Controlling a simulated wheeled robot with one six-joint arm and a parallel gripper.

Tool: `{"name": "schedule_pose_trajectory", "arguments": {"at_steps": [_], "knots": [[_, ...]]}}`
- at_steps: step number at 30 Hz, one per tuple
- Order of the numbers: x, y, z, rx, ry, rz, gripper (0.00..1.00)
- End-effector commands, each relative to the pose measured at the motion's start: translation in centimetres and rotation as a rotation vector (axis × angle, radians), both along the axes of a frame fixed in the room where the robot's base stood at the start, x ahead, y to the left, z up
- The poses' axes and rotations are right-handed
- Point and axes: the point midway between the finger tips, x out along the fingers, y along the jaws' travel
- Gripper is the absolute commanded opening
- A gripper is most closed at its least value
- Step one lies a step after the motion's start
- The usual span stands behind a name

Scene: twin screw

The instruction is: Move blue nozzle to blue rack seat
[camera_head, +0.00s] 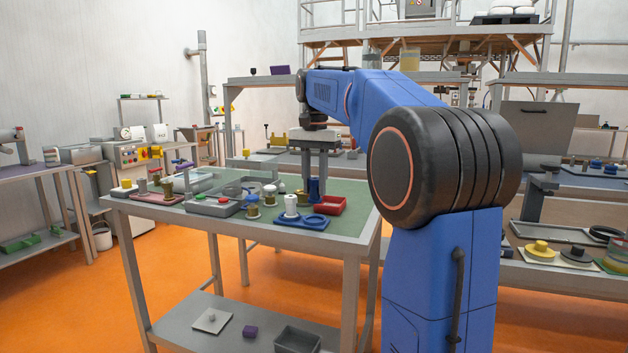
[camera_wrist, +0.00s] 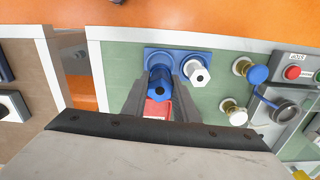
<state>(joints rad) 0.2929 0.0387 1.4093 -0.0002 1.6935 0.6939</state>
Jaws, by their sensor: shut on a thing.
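My gripper (camera_head: 314,180) is shut on the blue nozzle (camera_head: 314,190), which hangs upright between the fingers above the table. In the wrist view the blue nozzle (camera_wrist: 159,82) sits between the two grey fingers of my gripper (camera_wrist: 164,88). The blue rack (camera_head: 290,221) lies on the table's front part, nearer the camera than the nozzle. A white nozzle (camera_head: 291,206) stands on its left part in the head view, and a ring-shaped seat (camera_head: 317,220) shows empty on its right. In the wrist view the held nozzle overlaps the rack (camera_wrist: 178,54) and hides part of it.
A red tray (camera_head: 330,205) lies close beside the held nozzle. Brass-coloured fittings with blue and white tops (camera_head: 252,206) stand left of the rack. A grey control box with a red button (camera_head: 223,201) is further left. The table's right front corner (camera_head: 348,232) is clear.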

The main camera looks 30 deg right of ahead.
Motion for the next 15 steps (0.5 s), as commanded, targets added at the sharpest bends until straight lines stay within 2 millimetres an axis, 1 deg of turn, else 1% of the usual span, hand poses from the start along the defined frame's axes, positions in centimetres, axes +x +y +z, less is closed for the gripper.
{"name": "schedule_pose_trajectory", "arguments": {"at_steps": [9, 15], "knots": [[-0.1, 0.0, -2.4, 0.000, 0.001, 0.000, 0.00], [0.0, 0.0, -3.4, 0.000, 0.000, 0.000, 0.00]]}}
